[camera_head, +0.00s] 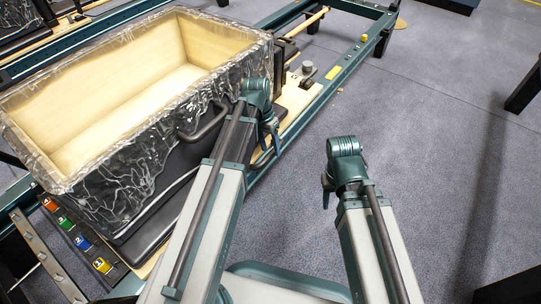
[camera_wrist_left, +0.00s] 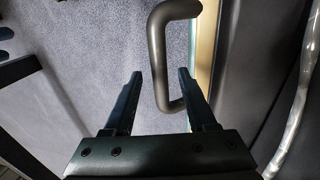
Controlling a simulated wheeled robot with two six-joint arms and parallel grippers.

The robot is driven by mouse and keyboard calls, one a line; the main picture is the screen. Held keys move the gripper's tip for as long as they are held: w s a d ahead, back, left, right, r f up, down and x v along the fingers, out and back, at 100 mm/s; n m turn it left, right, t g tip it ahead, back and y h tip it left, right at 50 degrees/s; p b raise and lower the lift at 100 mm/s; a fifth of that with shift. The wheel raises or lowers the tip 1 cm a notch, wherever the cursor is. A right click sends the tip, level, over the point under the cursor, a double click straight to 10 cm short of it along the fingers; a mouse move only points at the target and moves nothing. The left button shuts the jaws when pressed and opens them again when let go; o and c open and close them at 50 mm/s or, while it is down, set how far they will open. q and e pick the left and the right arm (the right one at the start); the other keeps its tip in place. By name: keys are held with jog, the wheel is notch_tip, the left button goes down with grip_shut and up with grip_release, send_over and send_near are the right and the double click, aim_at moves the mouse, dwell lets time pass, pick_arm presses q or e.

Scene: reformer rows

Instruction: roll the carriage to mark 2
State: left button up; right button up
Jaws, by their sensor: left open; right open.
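The carriage (camera_head: 150,252) is a dark padded platform bearing a large open box (camera_head: 120,178) with wooden inside and shiny dark wrapping. A dark curved handle (camera_wrist_left: 155,50) fills the upper middle of the left wrist view. Its lower end lies between my left gripper's open fingers (camera_wrist_left: 160,75), nearer the right finger; contact cannot be told. In the head view my left gripper (camera_head: 268,140) is beside the carriage, partly hiding a curved bar (camera_head: 263,158). Coloured labels line the lower left; the blue label (camera_head: 83,242) seems to read 2. My right gripper (camera_head: 327,190) is open and empty above the floor.
A green rail frame (camera_head: 335,75) with a yellow sticker runs past the carriage to the back right. Another curved handle (camera_head: 205,122) is on the box's near side. Dark legs (camera_head: 525,88) stand at the right edge.

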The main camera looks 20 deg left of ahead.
pick_arm(q)
jog(key=shift+d+f, duration=0.1)
jog(key=shift+f, duration=0.45)
jog(key=shift+r, duration=0.1)
jog(key=shift+c, duration=0.4)
grip_shut()
dwell(0.5)
